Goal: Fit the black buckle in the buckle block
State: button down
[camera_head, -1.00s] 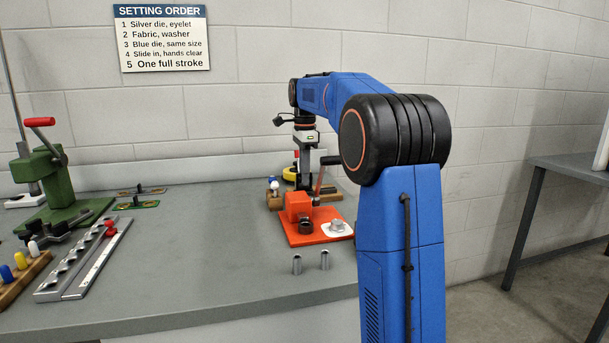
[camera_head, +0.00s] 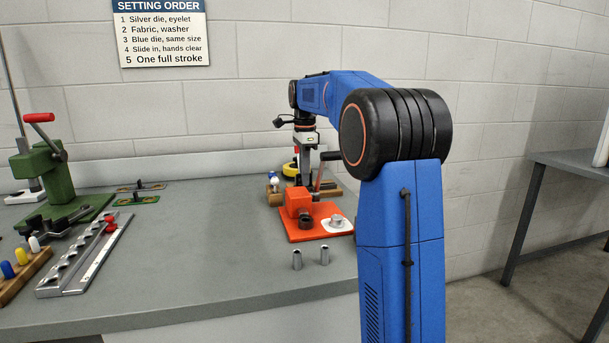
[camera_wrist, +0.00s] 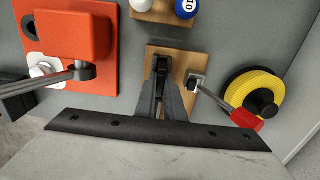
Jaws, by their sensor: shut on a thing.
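My gripper (camera_wrist: 161,66) points down over a pale wooden block (camera_wrist: 178,52) in the wrist view. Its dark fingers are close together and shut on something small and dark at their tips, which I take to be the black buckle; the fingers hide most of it. I cannot tell whether it touches the wood or sits in it. The wooden block, which may be the buckle block, carries a metal fitting with a red-handled lever (camera_wrist: 246,120) beside the fingers. In the head view my gripper (camera_head: 303,165) is at the back of the bench, partly hidden by the lever.
An orange fixture (camera_head: 298,202) on an orange plate stands in front of the gripper. A yellow roll (camera_wrist: 255,90) lies right of the lever. Two metal sleeves (camera_head: 297,260) stand near the front edge. A green press (camera_head: 45,180) is at left.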

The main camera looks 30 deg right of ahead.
jog(key=shift+f, duration=0.1)
jog(key=c, duration=1.8)
grip_release()
notch_tip(320, 180, up, 17)
jog(key=shift+r, duration=0.2)
